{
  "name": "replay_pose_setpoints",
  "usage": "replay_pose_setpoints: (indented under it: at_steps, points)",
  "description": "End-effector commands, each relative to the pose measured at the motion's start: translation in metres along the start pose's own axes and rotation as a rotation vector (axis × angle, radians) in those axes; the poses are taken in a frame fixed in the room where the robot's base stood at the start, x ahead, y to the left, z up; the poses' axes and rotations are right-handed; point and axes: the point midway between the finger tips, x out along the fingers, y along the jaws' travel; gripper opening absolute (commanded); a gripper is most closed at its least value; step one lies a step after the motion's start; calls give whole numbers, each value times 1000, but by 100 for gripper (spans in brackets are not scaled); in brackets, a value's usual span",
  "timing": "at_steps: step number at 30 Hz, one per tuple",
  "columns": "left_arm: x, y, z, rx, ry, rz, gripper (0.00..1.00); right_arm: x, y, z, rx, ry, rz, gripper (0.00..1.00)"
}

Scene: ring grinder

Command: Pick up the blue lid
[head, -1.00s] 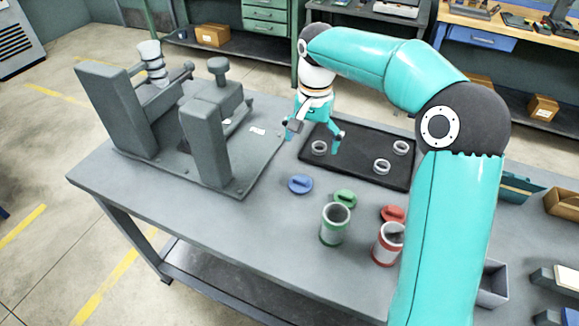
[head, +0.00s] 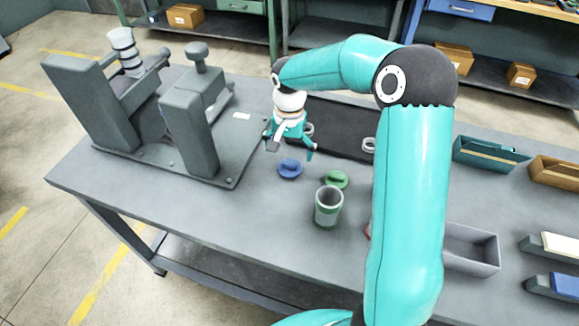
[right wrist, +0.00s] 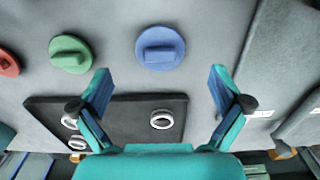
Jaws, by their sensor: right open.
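The blue lid (head: 290,168) is a round disc with a raised grip bar, lying flat on the grey table. It also shows in the right wrist view (right wrist: 160,48), ahead of and between the fingers. My right gripper (head: 291,150) is open and empty, above the table just behind the lid. In the right wrist view its two fingers (right wrist: 160,88) are spread wide, with the lid beyond their tips and not touched. My left gripper is not in view.
A green lid (head: 336,179) lies right of the blue lid, with a green-banded cup (head: 328,206) in front. A red lid (right wrist: 7,62) lies farther along. A black tray (head: 345,120) with metal rings is behind. The grey grinder fixture (head: 190,125) stands at left.

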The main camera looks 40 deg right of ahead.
Motion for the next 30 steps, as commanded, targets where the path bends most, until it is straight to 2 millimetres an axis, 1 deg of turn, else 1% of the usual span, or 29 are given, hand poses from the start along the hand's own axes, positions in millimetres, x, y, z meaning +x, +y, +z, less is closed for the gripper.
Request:
replay_pose_setpoints:
  at_steps: [5,9,12,15,21,22,23,30]
  points:
    - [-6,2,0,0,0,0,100,12,0,-2,-1,-2,3,100]
    - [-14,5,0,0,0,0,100,32,0,-5,-1,-4,4,100]
    - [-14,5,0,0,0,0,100,45,1,-6,-2,-3,3,100]
    - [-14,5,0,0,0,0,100,52,1,-6,0,-1,1,100]
    - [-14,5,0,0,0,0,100,53,1,-6,0,0,0,100]
    - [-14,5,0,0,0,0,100,53,1,-6,0,0,0,98]
    - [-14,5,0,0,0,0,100,53,1,-6,0,0,0,93]
    - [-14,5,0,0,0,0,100,53,1,-6,0,0,0,53]
